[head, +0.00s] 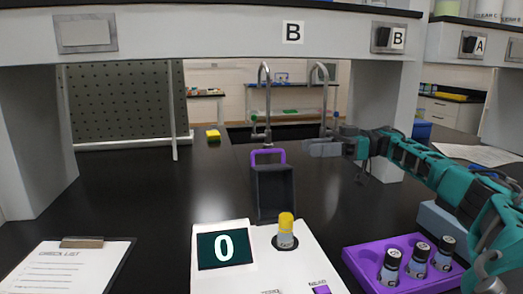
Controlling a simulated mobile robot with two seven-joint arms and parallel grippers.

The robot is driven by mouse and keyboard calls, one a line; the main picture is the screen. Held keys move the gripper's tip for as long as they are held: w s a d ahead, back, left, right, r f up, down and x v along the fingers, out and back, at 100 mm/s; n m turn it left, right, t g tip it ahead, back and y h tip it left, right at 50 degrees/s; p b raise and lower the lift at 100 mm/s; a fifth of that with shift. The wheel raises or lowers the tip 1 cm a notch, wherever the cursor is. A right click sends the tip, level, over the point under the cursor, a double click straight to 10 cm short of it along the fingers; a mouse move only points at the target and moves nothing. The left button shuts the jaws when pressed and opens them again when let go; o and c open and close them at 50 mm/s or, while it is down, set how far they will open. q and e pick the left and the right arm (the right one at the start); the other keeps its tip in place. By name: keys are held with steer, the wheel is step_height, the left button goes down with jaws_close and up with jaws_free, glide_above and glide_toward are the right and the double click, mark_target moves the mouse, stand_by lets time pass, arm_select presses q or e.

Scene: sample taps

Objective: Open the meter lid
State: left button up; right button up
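The white meter (262,278) stands on the black bench at the bottom centre, and its screen (222,248) reads 0. Its dark grey lid (274,192) stands upright at the back of the meter, hollow side facing me, with a purple handle (268,152) on top. A yellow-capped vial (286,232) stands upright in the meter's uncovered well. My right gripper (312,149) points left, to the right of the handle and apart from it in the picture. I see nothing held in it; its finger gap is too small to judge. My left gripper is out of view.
A purple rack (360,262) with 3 dark-capped vials stands at the lower right, near my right arm. A clipboard (62,268) lies at the lower left. Two taps (263,95) rise behind the lid. A shelf (210,38) crosses overhead.

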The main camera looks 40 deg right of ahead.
mark_target(279, 150)
steer(key=x, duration=1.1)
steer(key=shift+w+a, duration=0.1)
steer(key=shift+a, duration=0.25)
jaws_close()
